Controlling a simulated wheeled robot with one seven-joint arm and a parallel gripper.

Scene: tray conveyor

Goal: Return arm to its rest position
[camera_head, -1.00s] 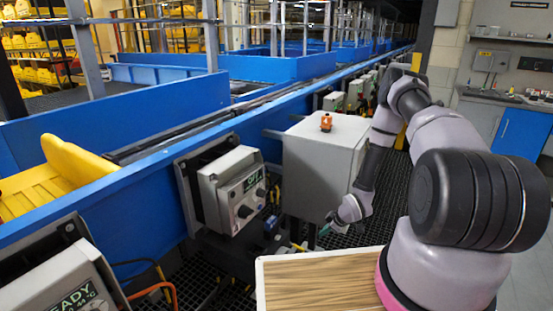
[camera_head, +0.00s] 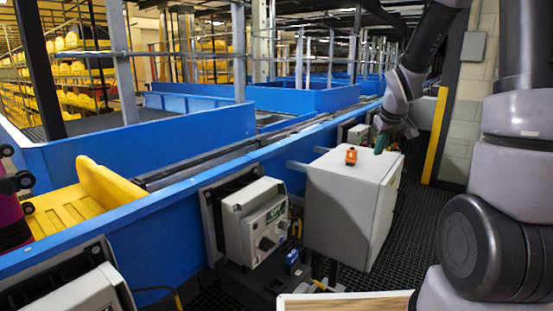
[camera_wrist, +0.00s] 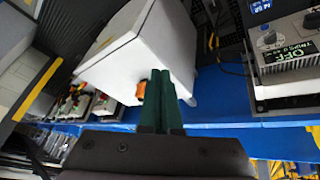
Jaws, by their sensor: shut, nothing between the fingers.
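My gripper (camera_head: 381,142) is at the upper right in the head view, above and beside the top of a grey cabinet (camera_head: 345,210). Its green fingers point down. In the wrist view my gripper (camera_wrist: 161,84) shows its two green fingers together, with nothing between them. The grey cabinet also shows in the wrist view (camera_wrist: 150,45) beyond the fingers. My arm rises along the right side of the head view, and its upper part is cut off by the picture's edge.
An orange beacon (camera_head: 351,155) stands on the cabinet. A control box (camera_head: 255,222) hangs on the blue conveyor side (camera_head: 150,213). A yellow tray (camera_head: 75,212) lies on the conveyor at left. A wooden board (camera_head: 340,302) shows at the bottom. Dark grating floor lies right of the cabinet.

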